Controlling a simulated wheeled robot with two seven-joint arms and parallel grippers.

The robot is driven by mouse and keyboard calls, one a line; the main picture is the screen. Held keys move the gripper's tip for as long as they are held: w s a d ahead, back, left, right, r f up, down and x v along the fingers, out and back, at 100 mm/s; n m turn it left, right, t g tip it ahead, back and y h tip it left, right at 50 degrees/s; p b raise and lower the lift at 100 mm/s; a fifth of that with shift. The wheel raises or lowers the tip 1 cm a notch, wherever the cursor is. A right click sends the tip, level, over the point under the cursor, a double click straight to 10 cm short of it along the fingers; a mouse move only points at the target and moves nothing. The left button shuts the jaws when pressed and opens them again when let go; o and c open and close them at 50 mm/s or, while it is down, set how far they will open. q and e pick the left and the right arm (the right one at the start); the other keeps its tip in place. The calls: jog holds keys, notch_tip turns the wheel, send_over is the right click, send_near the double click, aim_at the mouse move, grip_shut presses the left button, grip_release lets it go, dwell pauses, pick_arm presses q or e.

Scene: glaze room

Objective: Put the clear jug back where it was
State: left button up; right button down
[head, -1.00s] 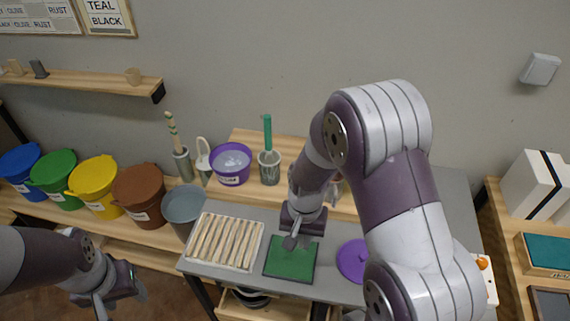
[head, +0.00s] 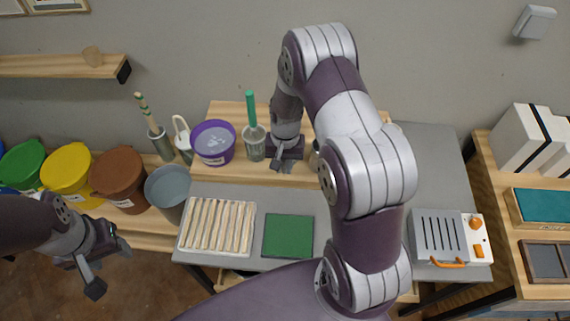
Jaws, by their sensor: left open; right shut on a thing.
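My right gripper (head: 282,168) is over the raised wooden shelf (head: 231,180) at the back of the grey table. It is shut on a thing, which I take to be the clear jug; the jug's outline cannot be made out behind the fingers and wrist. My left gripper (head: 108,270) is open and empty at the lower left, off the table's left edge.
A grey vessel (head: 315,158) is partly behind my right arm. A slatted rack (head: 217,226), green mat (head: 289,237) and grey device (head: 440,238) lie in front.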

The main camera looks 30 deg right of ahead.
jog(key=shift+w+d+f, duration=0.3)
jog(key=shift+w, duration=0.15)
jog(key=shift+w+d+f, duration=0.25)
jog(key=shift+w, duration=0.15)
jog(key=shift+f+p, duration=0.35)
notch_tip(320, 180, down, 3)
jog(key=shift+f+p, duration=0.15)
jog(key=shift+p, duration=0.4)
jog(key=shift+w+f, duration=0.1)
jog(key=shift+f+b, duration=0.2)
jog(key=shift+b, duration=0.1)
jog(key=c, duration=1.1)
grip_release()
jog(key=shift+r, duration=0.1)
